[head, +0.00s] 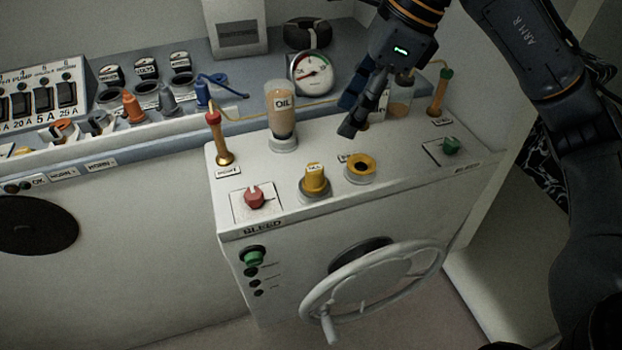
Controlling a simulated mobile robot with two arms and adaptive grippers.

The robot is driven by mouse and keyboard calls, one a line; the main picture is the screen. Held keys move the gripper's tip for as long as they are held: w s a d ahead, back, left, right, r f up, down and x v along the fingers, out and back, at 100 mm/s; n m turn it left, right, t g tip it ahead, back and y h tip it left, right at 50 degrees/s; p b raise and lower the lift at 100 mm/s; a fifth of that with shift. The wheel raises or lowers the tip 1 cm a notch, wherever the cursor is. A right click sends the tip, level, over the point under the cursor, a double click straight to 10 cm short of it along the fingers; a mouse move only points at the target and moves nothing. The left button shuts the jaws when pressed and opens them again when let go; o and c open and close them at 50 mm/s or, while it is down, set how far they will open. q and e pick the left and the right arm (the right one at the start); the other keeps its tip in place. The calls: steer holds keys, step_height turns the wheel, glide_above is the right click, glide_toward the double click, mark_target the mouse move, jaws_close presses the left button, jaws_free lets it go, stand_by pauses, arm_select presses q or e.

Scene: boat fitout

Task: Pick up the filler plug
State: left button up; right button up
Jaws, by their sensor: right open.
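The filler plug, a yellow ribbed cap (315,180), stands upright on the top of the white steering unit near its front edge. A small label sits just behind it. To its right is a yellow ring with a dark open hole (360,167). My right gripper (362,112) reaches in from the upper right with its dark fingers pointing down. It is open, behind and above the yellow ring, and apart from the plug. It hides part of the bottles and labels behind it. My left gripper is out of view.
An OIL bottle (281,112) stands upright behind the plug. A red knob (254,197) is at the left, with a brass post (219,140) behind it. A green knob (450,146) is at the right. A handwheel (374,288) projects from the front. A gauge (311,73) stands behind.

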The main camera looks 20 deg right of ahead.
mark_target(316, 168)
steer(key=x, duration=0.2)
steer(key=p+x, duration=0.1)
steer(key=x, duration=0.2)
steer(key=p+x, duration=0.1)
steer(key=x, duration=0.1)
steer(key=shift+s+a+f, duration=0.2)
steer(key=shift+s+f, duration=0.05)
steer(key=shift+f, duration=0.05)
steer(key=shift+w+a+f, duration=0.1)
steer(key=shift+f, duration=0.1)
steer(key=shift+a+f+p, duration=0.2)
steer(key=shift+f+p, duration=0.1)
steer(key=shift+p, duration=0.2)
steer(key=p+x, duration=0.2)
steer(key=x, duration=0.1)
steer(key=shift+a+f, duration=0.15)
steer(key=shift+f, duration=0.05)
steer(key=shift+a+f, duration=0.15)
steer(key=shift+f, duration=0.35)
steer(key=c, duration=1.1)
